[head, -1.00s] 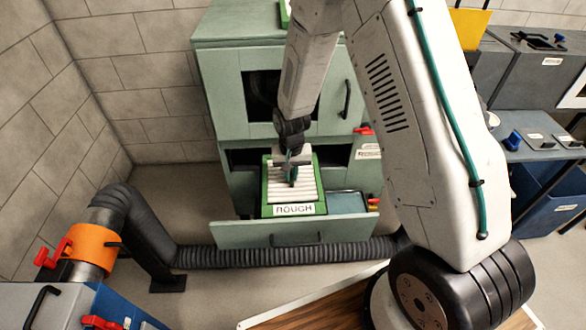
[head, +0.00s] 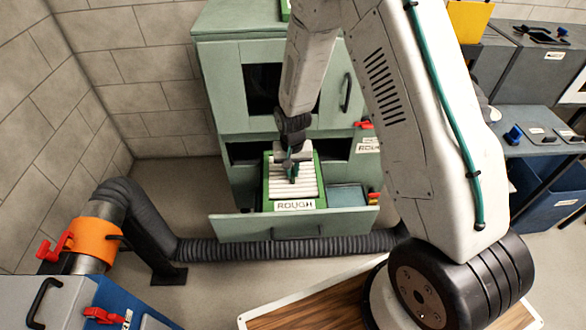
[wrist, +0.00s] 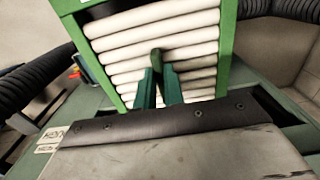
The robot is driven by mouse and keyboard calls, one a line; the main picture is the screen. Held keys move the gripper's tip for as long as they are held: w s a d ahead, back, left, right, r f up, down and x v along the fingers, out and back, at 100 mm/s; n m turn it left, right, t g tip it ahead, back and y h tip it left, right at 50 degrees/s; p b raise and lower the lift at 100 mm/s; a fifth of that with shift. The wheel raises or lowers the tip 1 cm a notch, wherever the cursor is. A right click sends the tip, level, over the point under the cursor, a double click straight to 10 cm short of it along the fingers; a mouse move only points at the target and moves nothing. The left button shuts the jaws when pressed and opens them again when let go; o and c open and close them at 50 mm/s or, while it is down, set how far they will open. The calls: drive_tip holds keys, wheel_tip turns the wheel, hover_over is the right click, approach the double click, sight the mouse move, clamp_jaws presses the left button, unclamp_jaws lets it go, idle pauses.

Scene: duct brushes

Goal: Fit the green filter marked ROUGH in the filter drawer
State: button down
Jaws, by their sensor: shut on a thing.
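The green filter marked ROUGH (head: 307,190) has a green frame, white pleats and a white label facing front. It is at the left part of the pulled-out filter drawer (head: 290,226), its label close to the drawer's front edge. I cannot tell whether it rests on the drawer floor. My gripper (head: 292,172) is over the filter's middle. In the wrist view the teal fingers (wrist: 160,88) are shut on a small green grip among the filter's pleats (wrist: 190,45). The far end of the filter is cut off there.
The drawer belongs to a green cabinet (head: 225,75). A blue-green panel (head: 347,196) lies right of the filter. A black hose (head: 290,247) runs below the drawer front, joining an orange collar (head: 93,240) at left. A blue bench (head: 535,140) stands at right.

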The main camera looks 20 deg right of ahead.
drive_tip(key=shift+f, duration=2.6)
drive_tip(key=c, duration=1.4)
unclamp_jaws()
